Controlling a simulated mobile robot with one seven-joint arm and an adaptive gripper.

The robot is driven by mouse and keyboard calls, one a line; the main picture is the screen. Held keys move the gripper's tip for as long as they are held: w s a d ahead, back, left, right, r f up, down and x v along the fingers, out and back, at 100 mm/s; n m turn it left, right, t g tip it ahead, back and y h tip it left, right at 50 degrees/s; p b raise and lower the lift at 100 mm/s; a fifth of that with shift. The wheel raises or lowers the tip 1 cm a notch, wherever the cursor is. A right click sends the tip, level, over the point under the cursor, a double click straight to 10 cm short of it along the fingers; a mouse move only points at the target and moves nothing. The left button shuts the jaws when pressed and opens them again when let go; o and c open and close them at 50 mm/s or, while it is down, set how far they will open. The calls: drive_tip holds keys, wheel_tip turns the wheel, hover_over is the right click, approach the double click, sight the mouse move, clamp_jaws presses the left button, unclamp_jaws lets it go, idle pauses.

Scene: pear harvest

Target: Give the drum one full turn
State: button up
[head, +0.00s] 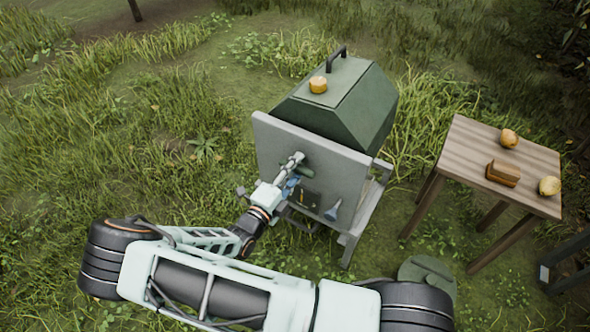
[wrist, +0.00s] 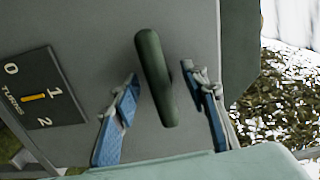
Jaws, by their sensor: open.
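The dark green faceted drum (head: 345,107) stands on a grey frame behind an upright grey panel (head: 272,137). In the wrist view a dark green crank grip (wrist: 154,75) sticks out from the grey panel. My gripper (head: 290,184) is at the panel, and in the wrist view its blue-padded fingers (wrist: 160,88) stand apart on either side of the grip. Clear gaps show beside the grip, so it is not clamped. A black dial plate (wrist: 45,116) reads TURNS with 0, 1 and 2; its orange bar (wrist: 33,97) has one end toward 1.
A yellow-orange fruit (head: 318,84) rests on top of the drum. Grass lies left of the panel.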

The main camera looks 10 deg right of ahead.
drive_tip(key=shift+c, duration=0.6)
clamp_jaws()
drive_tip(key=shift+m, duration=0.4)
drive_tip(key=shift+o, duration=0.6)
unclamp_jaws()
drive_tip(key=p+v, duration=0.1)
drive_tip(key=v, duration=0.9)
